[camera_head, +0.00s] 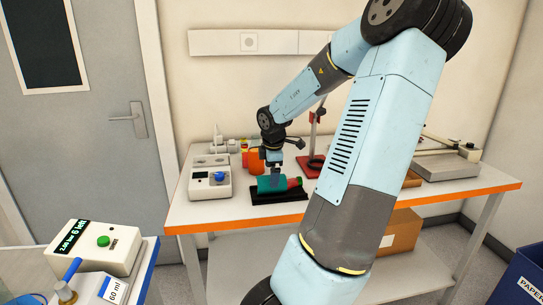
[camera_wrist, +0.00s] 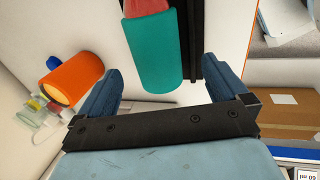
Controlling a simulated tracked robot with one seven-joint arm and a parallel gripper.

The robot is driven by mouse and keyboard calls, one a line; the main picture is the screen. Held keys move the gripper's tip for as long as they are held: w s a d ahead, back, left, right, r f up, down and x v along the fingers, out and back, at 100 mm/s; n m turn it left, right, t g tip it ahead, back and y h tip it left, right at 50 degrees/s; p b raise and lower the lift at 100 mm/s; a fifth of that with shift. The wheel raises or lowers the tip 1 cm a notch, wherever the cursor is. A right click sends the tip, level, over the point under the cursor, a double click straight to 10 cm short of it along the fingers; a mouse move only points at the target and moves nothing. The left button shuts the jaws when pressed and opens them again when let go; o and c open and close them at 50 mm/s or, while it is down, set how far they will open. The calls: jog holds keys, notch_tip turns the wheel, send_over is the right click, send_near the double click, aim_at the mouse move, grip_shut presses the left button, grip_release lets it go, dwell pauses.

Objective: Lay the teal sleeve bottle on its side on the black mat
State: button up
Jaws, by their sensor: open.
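The teal sleeve bottle (camera_head: 272,184) lies on its side on the black mat (camera_head: 277,196) on the bench, its red end to the right in the head view. In the wrist view the teal sleeve (camera_wrist: 150,58) shows at top centre, with the red part beyond it and a strip of the mat (camera_wrist: 189,45) at its right. My gripper (camera_head: 276,165) is above the bottle, fingers pointing down. In the wrist view my gripper's fingers (camera_wrist: 163,78) are spread wide, with visible gaps to either side of the sleeve. They hold nothing.
An orange container (camera_wrist: 71,82) stands left of the fingers in the wrist view. A red-based stand (camera_head: 311,166) is behind right. Bare bench top (camera_head: 215,212) lies in front.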

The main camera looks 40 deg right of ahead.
jog(key=v, duration=0.7)
jog(key=shift+w, duration=0.15)
